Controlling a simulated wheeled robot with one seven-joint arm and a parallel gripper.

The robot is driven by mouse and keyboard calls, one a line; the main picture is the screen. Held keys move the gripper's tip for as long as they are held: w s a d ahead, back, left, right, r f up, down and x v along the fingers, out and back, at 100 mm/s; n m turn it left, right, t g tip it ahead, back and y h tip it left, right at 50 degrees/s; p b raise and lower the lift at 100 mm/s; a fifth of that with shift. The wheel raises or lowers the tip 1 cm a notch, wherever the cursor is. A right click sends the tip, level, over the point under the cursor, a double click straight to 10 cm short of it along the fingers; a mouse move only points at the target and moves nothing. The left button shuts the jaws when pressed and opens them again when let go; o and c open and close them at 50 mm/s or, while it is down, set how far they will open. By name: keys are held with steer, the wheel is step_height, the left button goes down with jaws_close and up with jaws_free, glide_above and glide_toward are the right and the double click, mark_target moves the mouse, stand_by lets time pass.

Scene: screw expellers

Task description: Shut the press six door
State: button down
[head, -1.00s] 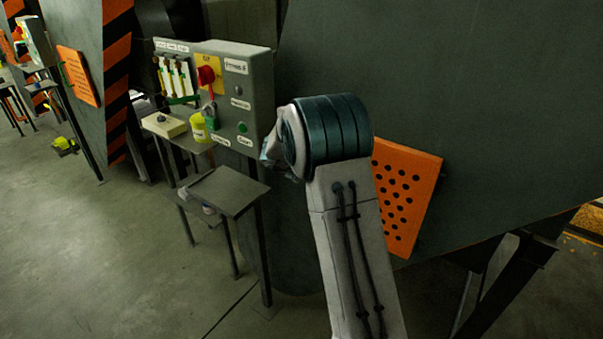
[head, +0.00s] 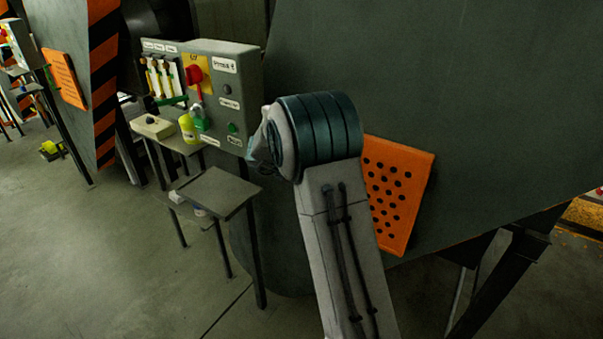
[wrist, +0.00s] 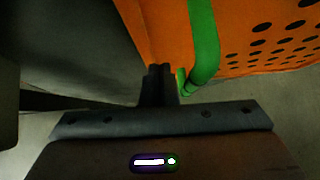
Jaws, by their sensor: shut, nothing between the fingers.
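The orange perforated door (head: 397,190) is on the dark press body (head: 480,100), right of my arm in the head view. My arm covers its left part. In the wrist view the door (wrist: 270,45) fills the upper right, with a green bar handle (wrist: 203,45) running down its face. My gripper (wrist: 160,72) is shut and empty, its fingertips close to the orange surface just left of the handle's lower end. I cannot tell whether they touch. The gripper is hidden behind my arm in the head view. How far the door stands open is unclear.
A grey control box (head: 215,85) with a red switch and labels stands left of my arm. Dark support legs (head: 510,270) stand at lower right. The floor at left is open.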

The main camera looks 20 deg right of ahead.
steer(key=s+a+f+b+v, duration=0.1)
steer(key=b+v, duration=0.1)
steer(key=v, duration=0.9)
step_height(320, 180, up, 9)
steer(key=w+a+n+t+y, duration=0.1)
steer(key=a+n+t+y, duration=0.1)
steer(key=n+t, duration=0.65)
steer(key=s+a+r+n+g+y, duration=0.1)
steer(key=s+a+r+n+y, duration=0.15)
steer(key=n, duration=0.65)
steer(key=s+a+r+n+y, duration=0.1)
steer(key=s+a+n+y, duration=0.3)
steer(key=n, duration=0.5)
steer(key=s+d+f+n+g, duration=0.1)
steer(key=s+f+n+g, duration=0.2)
steer(key=s+n, duration=0.3)
steer(key=s+d+f+n+g+h, duration=0.1)
steer(key=s+f+n, duration=0.4)
steer(key=s, duration=0.7)
steer(key=s+d+f+n+g, duration=0.3)
steer(key=s+f+n+g, duration=0.1)
steer(key=s+n, duration=0.5)
steer(key=shift+s+g, duration=0.2)
steer(key=shift+g, duration=0.45)
